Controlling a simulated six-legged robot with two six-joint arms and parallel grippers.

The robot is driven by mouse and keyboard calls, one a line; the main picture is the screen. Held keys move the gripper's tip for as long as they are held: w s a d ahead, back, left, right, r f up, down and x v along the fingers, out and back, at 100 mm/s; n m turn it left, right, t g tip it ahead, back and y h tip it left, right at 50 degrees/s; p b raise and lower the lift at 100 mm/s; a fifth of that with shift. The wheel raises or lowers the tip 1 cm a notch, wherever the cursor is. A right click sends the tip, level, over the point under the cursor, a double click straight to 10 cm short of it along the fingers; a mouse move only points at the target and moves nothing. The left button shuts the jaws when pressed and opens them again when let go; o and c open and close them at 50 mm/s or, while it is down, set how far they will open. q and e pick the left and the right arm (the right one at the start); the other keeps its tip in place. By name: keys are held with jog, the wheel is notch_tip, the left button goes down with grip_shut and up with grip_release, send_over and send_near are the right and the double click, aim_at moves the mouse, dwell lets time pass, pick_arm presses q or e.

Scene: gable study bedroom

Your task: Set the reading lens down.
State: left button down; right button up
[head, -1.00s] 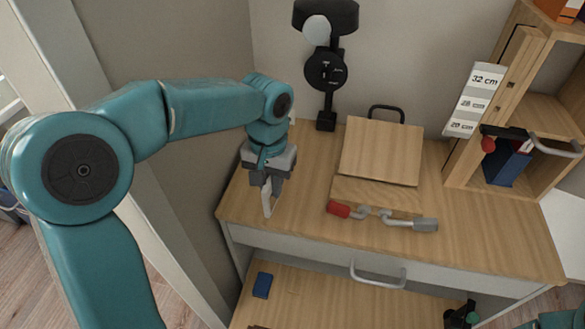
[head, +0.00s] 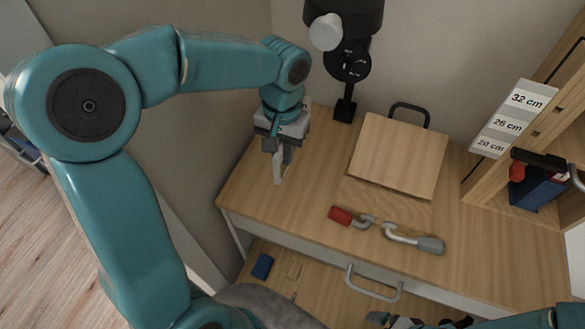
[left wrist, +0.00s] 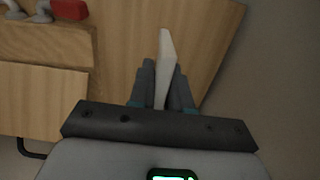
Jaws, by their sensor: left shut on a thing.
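My left gripper (head: 278,160) is over the left part of the wooden desk (head: 255,200). It is shut on a thin, pale, flat piece, which I take to be the reading lens (head: 277,170). The lens points down, with its lower end close to the desktop; I cannot tell whether it touches. In the left wrist view, the pale lens (left wrist: 166,55) stands out between the two grey fingers (left wrist: 163,85), seen nearly edge-on. Part of my right arm shows at the lower right, with what seems to be its gripper (head: 385,319) cut off by the bottom edge.
A sloped wooden stand (head: 400,155) sits mid-desk. A red-ended handle (head: 342,216) and a grey-ended one (head: 430,244) lie before it. A black stand (head: 345,60) is behind, a shelf with height labels (head: 505,120) at right. The desktop around the lens is clear.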

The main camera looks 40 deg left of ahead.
aim_at(283, 173)
pick_arm(q)
notch_tip(283, 173, down, 8)
jog(key=shift+s+a+f+b, duration=0.15)
jog(key=shift+f+b, duration=0.1)
jog(key=shift+b, duration=0.25)
jog(key=shift+r, duration=0.1)
jog(key=shift+f, duration=0.25)
jog(key=c, duration=1.1)
grip_release()
jog(key=shift+r, duration=0.1)
jog(key=shift+r, duration=0.4)
jog(key=r, duration=0.3)
jog(key=r+p, duration=0.1)
jog(key=r, duration=0.3)
jog(key=r+p, duration=0.1)
jog(key=r, duration=0.3)
jog(key=shift+w+r, duration=0.2)
jog(key=shift+w, duration=0.15)
